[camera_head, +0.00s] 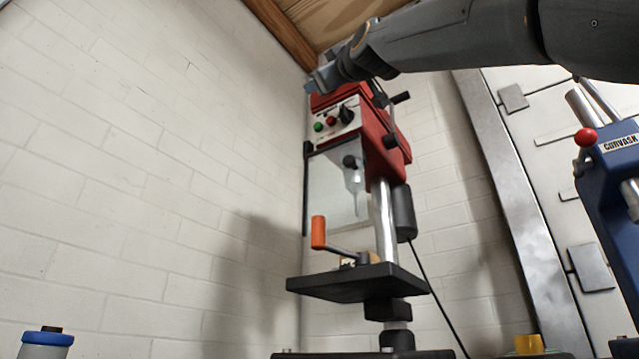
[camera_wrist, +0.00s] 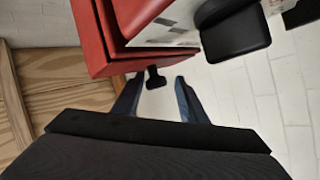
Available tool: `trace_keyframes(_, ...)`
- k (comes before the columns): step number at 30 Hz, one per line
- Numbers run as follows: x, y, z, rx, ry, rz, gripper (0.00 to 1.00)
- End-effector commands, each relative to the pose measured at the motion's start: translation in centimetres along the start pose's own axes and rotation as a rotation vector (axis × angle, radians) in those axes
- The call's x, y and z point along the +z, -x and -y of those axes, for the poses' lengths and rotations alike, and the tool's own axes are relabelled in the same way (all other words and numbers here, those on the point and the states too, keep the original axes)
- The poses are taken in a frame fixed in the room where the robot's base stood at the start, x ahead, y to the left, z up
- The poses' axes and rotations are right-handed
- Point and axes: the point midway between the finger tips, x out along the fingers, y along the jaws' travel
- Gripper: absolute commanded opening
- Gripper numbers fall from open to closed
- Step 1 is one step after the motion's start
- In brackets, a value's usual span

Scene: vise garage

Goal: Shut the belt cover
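The red drill press head (camera_head: 386,140) stands against the white brick wall. The belt cover (camera_head: 345,94) is the red part at its top, partly hidden by my arm. In the wrist view the red cover (camera_wrist: 90,40) fills the upper left, with a dark seam along it. I cannot tell how far open it stands. My gripper (camera_wrist: 156,80) is open, its two blue-grey fingers spread just below the red edge. A small black knob (camera_wrist: 155,77) shows between the fingertips; I cannot tell whether they touch it. In the head view my gripper (camera_head: 322,78) is at the cover's upper left.
The press has a control panel (camera_head: 336,120), a clear guard (camera_head: 335,190), a black table (camera_head: 355,282) and an orange-handled crank (camera_head: 319,232). A wooden ceiling panel (camera_head: 330,20) is close above my gripper. A blue machine (camera_head: 615,175) stands at right. The left wall is clear.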

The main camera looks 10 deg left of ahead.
Motion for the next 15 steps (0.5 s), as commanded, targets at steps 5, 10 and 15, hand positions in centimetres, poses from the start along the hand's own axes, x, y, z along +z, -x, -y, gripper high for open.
trace_keyframes(5, -0.1, 2.8, 0.1, -0.001, -0.001, -0.001, 0.39)
trace_keyframes(10, -0.1, 4.7, 0.1, -0.002, -0.001, -0.001, 0.39)
trace_keyframes(15, 0.0, 5.6, 0.2, -0.003, -0.002, 0.000, 0.39)
